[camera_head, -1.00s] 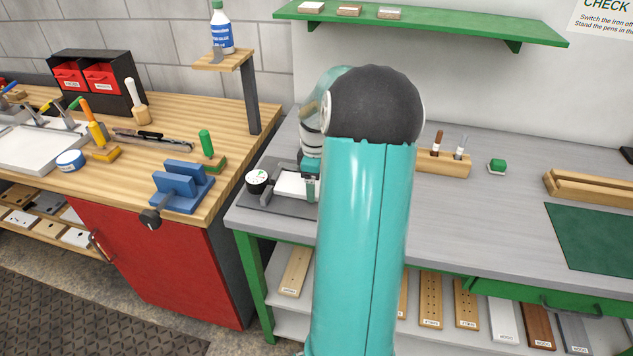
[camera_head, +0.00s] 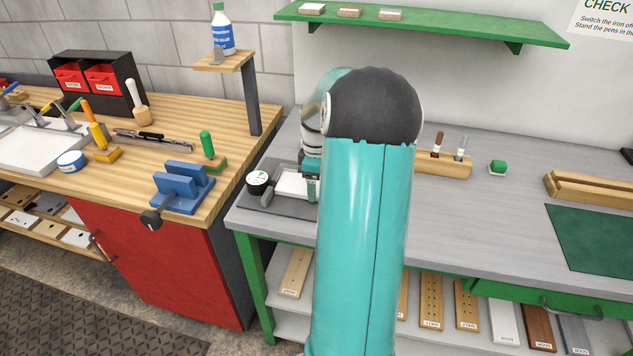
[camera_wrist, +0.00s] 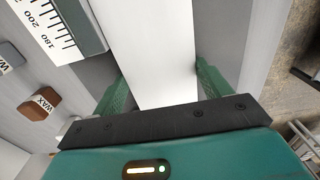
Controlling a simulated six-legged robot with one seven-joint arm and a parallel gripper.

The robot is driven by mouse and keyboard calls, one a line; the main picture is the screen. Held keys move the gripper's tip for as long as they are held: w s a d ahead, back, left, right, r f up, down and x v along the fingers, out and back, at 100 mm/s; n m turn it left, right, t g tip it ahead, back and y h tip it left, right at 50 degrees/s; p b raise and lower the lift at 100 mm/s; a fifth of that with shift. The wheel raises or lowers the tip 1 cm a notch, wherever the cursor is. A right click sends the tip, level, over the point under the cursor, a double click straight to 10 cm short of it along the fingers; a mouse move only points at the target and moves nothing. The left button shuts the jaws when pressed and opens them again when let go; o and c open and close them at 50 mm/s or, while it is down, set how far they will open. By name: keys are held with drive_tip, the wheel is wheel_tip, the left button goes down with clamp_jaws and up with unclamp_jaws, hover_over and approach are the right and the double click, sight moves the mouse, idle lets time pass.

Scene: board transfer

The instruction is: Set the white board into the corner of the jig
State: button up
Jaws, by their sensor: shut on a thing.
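The white board (camera_head: 291,184) lies flat at or just above the dark grey jig plate (camera_head: 290,208) at the left end of the grey bench. My gripper (camera_head: 311,188) is at the board's right side, partly hidden behind my teal arm. In the wrist view my gripper (camera_wrist: 162,85) is shut on the white board (camera_wrist: 160,45), with one green finger along each long side. A grey bar of the jig (camera_head: 267,196) stands close to the board's left end. Whether the board touches it, or rests fully on the plate, I cannot tell.
A round black-rimmed tin (camera_head: 258,181) stands left of the board. A ruler scale (camera_wrist: 48,25) and a brown wax block (camera_wrist: 40,106) show in the wrist view. A wooden pen holder (camera_head: 445,163) stands behind my arm. The bench to the right has free room.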

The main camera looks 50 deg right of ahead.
drive_tip(key=shift+w+a, duration=0.15)
drive_tip(key=shift+w, duration=0.3)
drive_tip(key=o, duration=1.2)
drive_tip(key=shift+s, duration=0.2)
wheel_tip(320, 180, up, 14)
drive_tip(key=shift+f, duration=0.1)
